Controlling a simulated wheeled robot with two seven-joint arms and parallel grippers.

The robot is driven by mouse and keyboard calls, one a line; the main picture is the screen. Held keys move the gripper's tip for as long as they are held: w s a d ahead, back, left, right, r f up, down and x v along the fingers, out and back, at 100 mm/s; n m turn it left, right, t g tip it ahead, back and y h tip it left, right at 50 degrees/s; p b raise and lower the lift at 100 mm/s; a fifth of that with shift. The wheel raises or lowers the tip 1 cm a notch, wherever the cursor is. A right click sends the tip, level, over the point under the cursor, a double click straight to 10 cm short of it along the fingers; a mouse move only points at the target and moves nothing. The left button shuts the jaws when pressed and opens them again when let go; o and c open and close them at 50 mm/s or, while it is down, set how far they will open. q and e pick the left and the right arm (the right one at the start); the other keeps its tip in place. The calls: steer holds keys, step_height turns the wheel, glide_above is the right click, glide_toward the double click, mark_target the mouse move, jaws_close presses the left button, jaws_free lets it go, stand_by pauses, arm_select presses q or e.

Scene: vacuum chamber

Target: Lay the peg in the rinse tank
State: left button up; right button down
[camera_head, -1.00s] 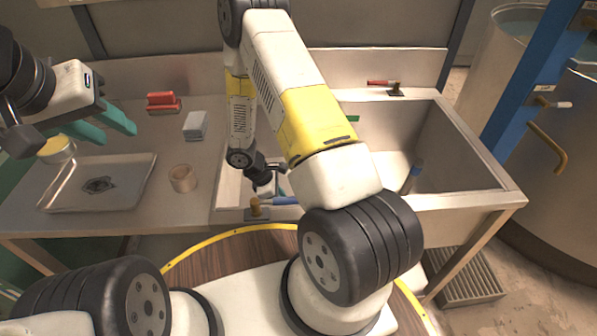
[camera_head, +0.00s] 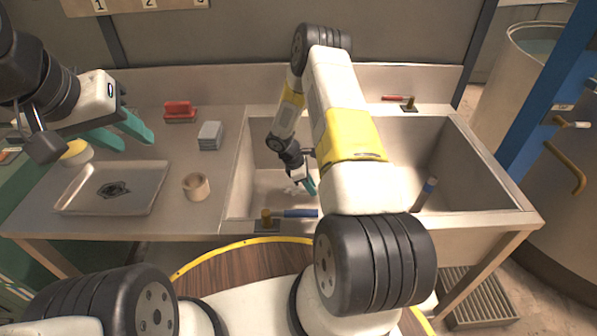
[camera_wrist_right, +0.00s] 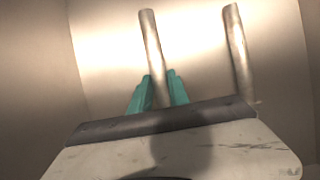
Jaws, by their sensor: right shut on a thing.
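In the right wrist view, my right gripper (camera_wrist_right: 158,92) has its teal fingers shut on a slim metallic peg (camera_wrist_right: 150,38), which sticks out past the fingertips. A second, similar rod (camera_wrist_right: 238,50) stands apart to the right in that view. In the head view, my right gripper (camera_head: 308,187) reaches down inside the left basin (camera_head: 262,190) of the sink unit. The peg is hard to make out there, and my arm hides part of the unit. My left gripper (camera_head: 125,135) hangs empty with teal fingers apart, above the left worktop.
On the left worktop are a metal tray (camera_head: 140,195), a tape roll (camera_head: 196,186), grey blocks (camera_head: 210,135) and a red brush (camera_head: 180,112). A front tap with a blue lever (camera_head: 298,213) and a rear tap with a red lever (camera_head: 395,98) border the basins.

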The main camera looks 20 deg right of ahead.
steer(key=shift+f, duration=1.65)
steer(key=c, duration=1.3)
jaws_free()
steer(key=shift+s+f, duration=0.1)
steer(key=shift+o, duration=0.2)
